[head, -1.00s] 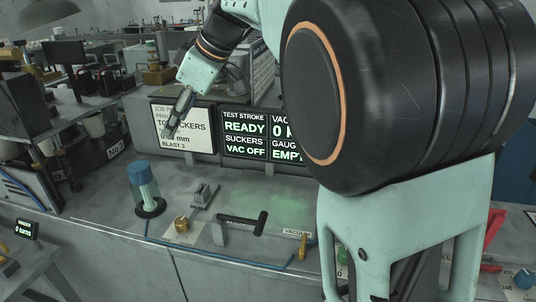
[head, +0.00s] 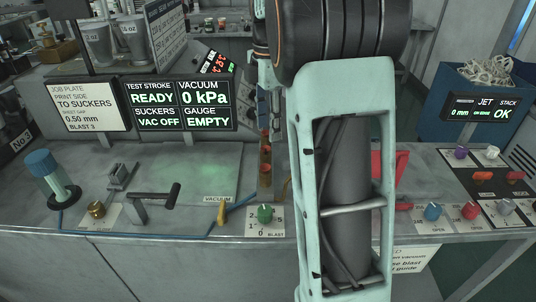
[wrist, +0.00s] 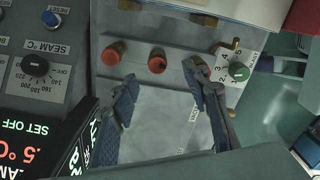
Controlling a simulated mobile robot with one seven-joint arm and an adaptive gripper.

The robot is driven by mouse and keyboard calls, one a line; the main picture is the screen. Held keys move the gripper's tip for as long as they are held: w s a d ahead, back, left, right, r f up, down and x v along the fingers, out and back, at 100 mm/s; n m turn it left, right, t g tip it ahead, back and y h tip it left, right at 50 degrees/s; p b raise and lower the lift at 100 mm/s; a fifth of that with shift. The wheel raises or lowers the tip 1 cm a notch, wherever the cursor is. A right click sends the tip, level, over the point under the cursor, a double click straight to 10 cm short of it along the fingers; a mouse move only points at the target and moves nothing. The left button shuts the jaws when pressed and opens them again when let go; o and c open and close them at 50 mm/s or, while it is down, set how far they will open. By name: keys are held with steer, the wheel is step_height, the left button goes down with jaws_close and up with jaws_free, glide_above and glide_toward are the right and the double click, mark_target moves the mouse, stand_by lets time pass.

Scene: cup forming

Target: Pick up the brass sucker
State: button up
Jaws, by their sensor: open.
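A small round brass piece (head: 97,209) sits on a white card at the left front of the bench in the head view. I cannot tell for sure that it is the brass sucker. My gripper (wrist: 160,72) is open in the wrist view, with its two dark fingers apart and nothing seen held between them. A red-orange cap (wrist: 157,60) shows close to the fingertips, and another (wrist: 114,53) is to its left. In the head view my gripper (head: 268,105) is small and partly hidden by my arm, well right of the brass piece.
A green knob (head: 265,213) and a yellow lever (head: 221,214) are at the bench front. A black-handled lever (head: 155,195) and a blue-capped post (head: 46,175) stand further left. Display screens (head: 180,105) rise behind. The grey plate (head: 215,165) between is largely clear.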

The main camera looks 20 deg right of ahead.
mark_target(266, 148)
steer(key=f, duration=0.8)
steer(key=shift+w+a, duration=0.2)
steer(key=shift+w, duration=0.1)
jaws_close()
